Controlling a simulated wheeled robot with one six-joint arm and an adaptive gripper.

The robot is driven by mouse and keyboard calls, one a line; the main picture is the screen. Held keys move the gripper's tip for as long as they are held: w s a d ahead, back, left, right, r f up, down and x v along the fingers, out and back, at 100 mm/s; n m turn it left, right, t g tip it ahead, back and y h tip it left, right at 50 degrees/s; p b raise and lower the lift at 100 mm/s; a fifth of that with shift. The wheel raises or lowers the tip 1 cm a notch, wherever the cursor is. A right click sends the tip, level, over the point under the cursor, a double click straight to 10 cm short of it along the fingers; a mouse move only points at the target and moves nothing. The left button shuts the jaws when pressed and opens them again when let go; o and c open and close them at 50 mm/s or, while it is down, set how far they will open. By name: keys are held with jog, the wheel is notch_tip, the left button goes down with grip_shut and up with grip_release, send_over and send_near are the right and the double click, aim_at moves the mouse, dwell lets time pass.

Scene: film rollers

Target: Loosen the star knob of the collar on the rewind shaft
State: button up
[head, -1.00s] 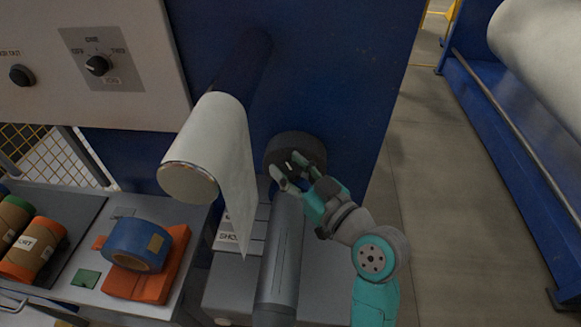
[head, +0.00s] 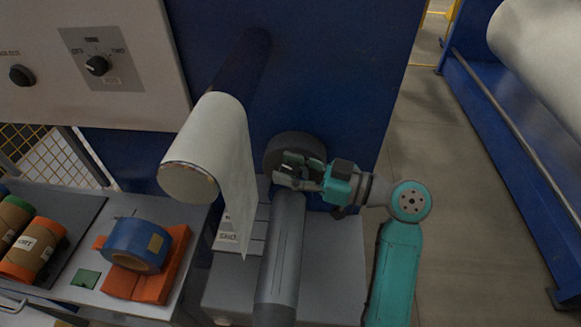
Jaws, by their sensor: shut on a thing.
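The rewind shaft (head: 282,265) is a grey cylinder that points toward me from the blue machine wall. The dark round collar (head: 296,145) sits at its far end, against the wall. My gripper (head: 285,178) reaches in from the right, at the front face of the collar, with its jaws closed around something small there. The star knob is hidden between the fingers, so its shape cannot be made out.
A white film roll (head: 205,150) with a hanging sheet is just left of my gripper. A blue tape roll (head: 138,246) lies on an orange block (head: 150,283) on the left bench. A control panel (head: 85,60) is at upper left.

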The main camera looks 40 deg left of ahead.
jog(key=shift+n+g+h, duration=0.4)
jog(key=shift+n+g, duration=0.4)
jog(key=shift+g, duration=0.7)
jog(key=o, duration=1.2)
jog(key=shift+c, duration=0.2)
jog(key=shift+w+d, duration=0.1)
jog(key=v, duration=1.1)
jog(key=shift+d+r, duration=0.15)
jog(key=shift+d, duration=0.2)
jog(key=shift+w, duration=0.2)
